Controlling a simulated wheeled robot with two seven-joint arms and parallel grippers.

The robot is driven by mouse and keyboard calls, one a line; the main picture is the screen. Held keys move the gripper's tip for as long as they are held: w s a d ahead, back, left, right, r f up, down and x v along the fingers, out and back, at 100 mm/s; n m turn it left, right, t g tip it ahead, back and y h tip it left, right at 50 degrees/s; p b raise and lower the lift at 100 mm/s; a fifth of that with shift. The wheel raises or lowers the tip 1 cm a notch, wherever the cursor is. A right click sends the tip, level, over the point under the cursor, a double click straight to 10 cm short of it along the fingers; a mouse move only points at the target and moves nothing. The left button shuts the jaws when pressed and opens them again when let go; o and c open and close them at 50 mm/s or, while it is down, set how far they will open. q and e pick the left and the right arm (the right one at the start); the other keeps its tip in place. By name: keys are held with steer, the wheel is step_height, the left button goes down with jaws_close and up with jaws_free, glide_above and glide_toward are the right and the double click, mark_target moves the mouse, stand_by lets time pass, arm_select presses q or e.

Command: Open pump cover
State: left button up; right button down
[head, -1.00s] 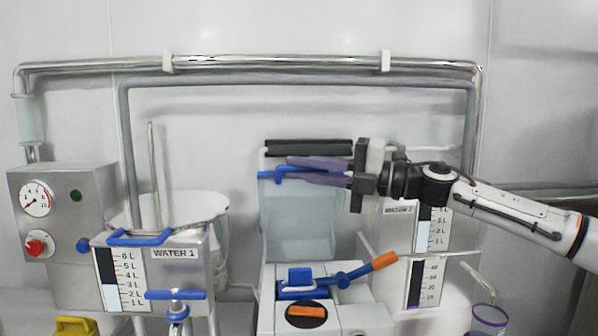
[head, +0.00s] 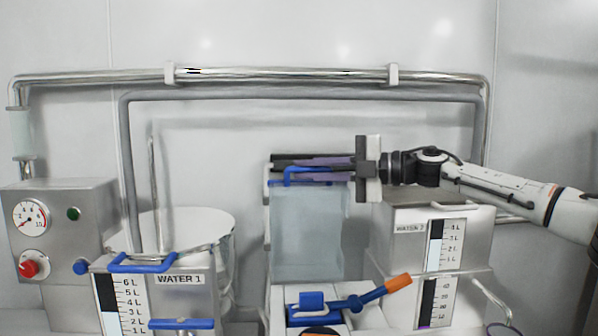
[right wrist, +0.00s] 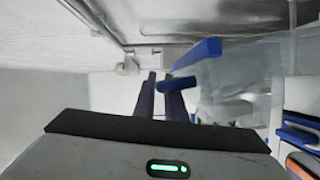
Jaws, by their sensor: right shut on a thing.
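The pump cover (head: 306,232) is a clear, bluish panel. It stands upright above the white pump housing, at the middle of the head view. Its blue handle (head: 290,176) is at its top edge. My right gripper (head: 312,170) has its purple fingers shut on this handle, reaching in from the right. In the right wrist view the fingers (right wrist: 164,90) lie against the blue handle (right wrist: 205,49), and the clear panel (right wrist: 240,85) shows to the right. The fingers hide part of the handle. My left gripper is not in view.
A blue lever with an orange tip (head: 397,284) sits on the housing below the cover. The WATER 1 tank (head: 200,300) stands left and the WATER 2 tank (head: 400,252) right, close under my right arm. Steel pipes (head: 250,75) run along the back wall.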

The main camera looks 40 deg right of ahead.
steer(key=shift+r, duration=0.1)
stand_by(0.3)
steer(key=c, duration=2.1)
jaws_free()
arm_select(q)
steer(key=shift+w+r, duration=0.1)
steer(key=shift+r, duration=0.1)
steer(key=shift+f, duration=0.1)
arm_select(e)
steer(key=shift+s+d, duration=0.1)
